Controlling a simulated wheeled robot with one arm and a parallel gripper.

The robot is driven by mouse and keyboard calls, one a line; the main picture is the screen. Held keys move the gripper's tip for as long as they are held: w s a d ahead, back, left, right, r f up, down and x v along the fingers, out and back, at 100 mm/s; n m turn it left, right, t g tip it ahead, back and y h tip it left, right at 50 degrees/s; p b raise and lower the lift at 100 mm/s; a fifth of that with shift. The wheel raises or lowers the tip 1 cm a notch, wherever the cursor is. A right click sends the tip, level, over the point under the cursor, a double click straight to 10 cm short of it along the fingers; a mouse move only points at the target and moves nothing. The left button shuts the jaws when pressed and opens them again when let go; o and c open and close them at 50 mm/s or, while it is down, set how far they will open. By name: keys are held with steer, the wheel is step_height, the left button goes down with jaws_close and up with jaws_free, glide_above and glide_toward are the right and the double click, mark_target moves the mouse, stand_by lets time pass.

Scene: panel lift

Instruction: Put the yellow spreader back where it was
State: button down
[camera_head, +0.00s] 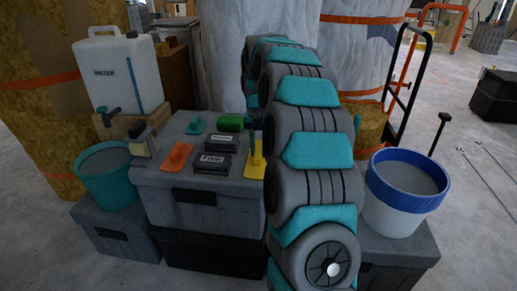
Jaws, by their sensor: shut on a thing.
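The yellow spreader (256,161) shows at the right edge of the grey box lid (196,171), with a narrow upright part and a wider lower part. My arm covers its right side. My gripper (252,135) is mostly hidden behind my arm; only a dark finger part shows just above the yellow spreader. It is shut on the spreader from above. I cannot tell whether the spreader's lower edge touches the lid.
On the lid lie an orange spreader (176,157), a teal spreader (197,125), a green block (230,122) and dark labelled blocks (211,163). A teal bucket (107,184) and white canister (119,72) stand left. A blue-rimmed bucket (398,216) stands right.

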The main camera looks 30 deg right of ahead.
mark_target(259, 150)
steer(key=shift+f, duration=0.15)
steer(key=c, duration=0.7)
jaws_free()
steer(key=shift+o, duration=0.2)
step_height(259, 150, up, 12)
steer(key=shift+b, duration=0.35)
